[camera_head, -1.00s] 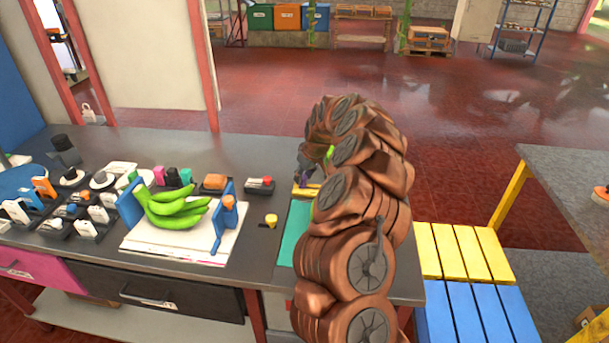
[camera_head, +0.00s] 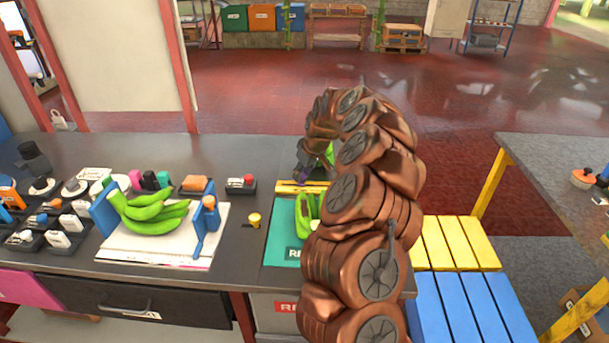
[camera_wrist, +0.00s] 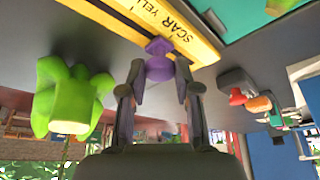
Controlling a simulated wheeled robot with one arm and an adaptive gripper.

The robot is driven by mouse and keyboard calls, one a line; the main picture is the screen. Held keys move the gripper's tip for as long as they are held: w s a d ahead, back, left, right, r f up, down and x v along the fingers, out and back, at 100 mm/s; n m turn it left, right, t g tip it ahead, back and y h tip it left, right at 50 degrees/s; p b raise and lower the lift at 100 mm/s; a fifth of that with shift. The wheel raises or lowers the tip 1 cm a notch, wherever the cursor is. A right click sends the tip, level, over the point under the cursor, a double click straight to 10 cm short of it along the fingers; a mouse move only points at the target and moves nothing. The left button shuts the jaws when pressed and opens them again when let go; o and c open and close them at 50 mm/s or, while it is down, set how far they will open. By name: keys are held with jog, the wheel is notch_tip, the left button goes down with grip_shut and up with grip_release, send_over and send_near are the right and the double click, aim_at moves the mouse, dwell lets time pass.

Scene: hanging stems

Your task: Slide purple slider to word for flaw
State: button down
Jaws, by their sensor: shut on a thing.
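My gripper (camera_wrist: 158,85) is shut on the purple slider (camera_wrist: 158,62), with one finger on each side of its knob. The slider sits at the edge of a yellow bar (camera_wrist: 118,14). The bar carries black words; I can read "SCAR" and part of "YELL", seen tilted. The slider is right beside "SCAR". In the head view the yellow bar (camera_head: 290,187) lies at the far edge of a teal mat, and my arm hides its right part. My gripper there (camera_head: 312,165) is dark and partly hidden, over the bar.
Green bananas (camera_head: 304,214) lie on the teal mat (camera_head: 281,232), partly behind my arm. A green, cut-ended thing (camera_wrist: 72,100) is close beside my gripper in the wrist view. More bananas (camera_head: 150,218) rest on a white board to the left, near a yellow knob (camera_head: 254,219).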

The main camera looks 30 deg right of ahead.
jog(key=c, duration=0.8)
grip_release()
jog(key=shift+a, duration=0.1)
jog(key=v, duration=1.2)
jog(key=shift+w, duration=0.1)
